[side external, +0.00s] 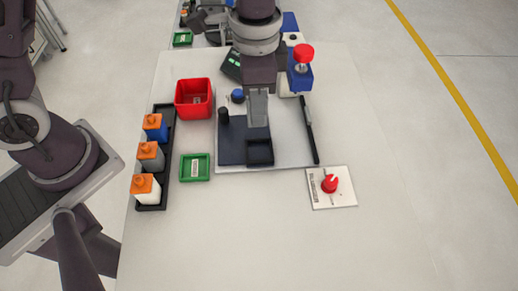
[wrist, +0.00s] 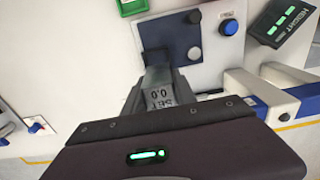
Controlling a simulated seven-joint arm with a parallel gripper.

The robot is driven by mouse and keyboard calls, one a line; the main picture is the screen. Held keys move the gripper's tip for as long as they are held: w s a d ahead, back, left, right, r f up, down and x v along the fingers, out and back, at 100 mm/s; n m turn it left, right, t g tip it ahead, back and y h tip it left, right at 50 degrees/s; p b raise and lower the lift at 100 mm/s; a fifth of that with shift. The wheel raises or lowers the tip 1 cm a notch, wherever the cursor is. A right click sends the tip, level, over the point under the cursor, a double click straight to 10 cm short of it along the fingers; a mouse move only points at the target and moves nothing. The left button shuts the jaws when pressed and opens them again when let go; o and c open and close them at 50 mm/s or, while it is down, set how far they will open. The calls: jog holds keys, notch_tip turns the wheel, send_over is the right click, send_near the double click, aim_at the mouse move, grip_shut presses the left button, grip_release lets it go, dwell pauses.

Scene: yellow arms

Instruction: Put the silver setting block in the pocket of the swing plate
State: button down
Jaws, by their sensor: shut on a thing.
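The silver setting block (wrist: 160,98), marked "SET 0.0", is held in my gripper (wrist: 158,82) in the wrist view. In the side external view my gripper (side external: 258,118) points down over the dark swing plate (side external: 232,142). A grey upright piece shows at the gripper's end, but I cannot separate block from finger there. The square dark pocket (side external: 260,152) lies at the plate's front right, just in front of the gripper. The plate also shows beyond the fingers in the wrist view (wrist: 165,30). The gap between block and plate cannot be judged.
A red bin (side external: 194,98) and a green tray (side external: 195,168) stand left of the base plate. A black rack (side external: 168,180) holds orange-capped bottles. A black bar (side external: 309,130) and a blue column (side external: 300,78) stand right. A red-knobbed card (side external: 331,187) lies front right. The front table is clear.

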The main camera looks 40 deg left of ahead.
jog(key=f, duration=0.6)
jog(key=d+f, duration=0.1)
jog(key=f, duration=0.3)
jog(key=shift+s, duration=0.15)
jog(key=shift+f, duration=0.15)
jog(key=c, duration=1)
grip_release()
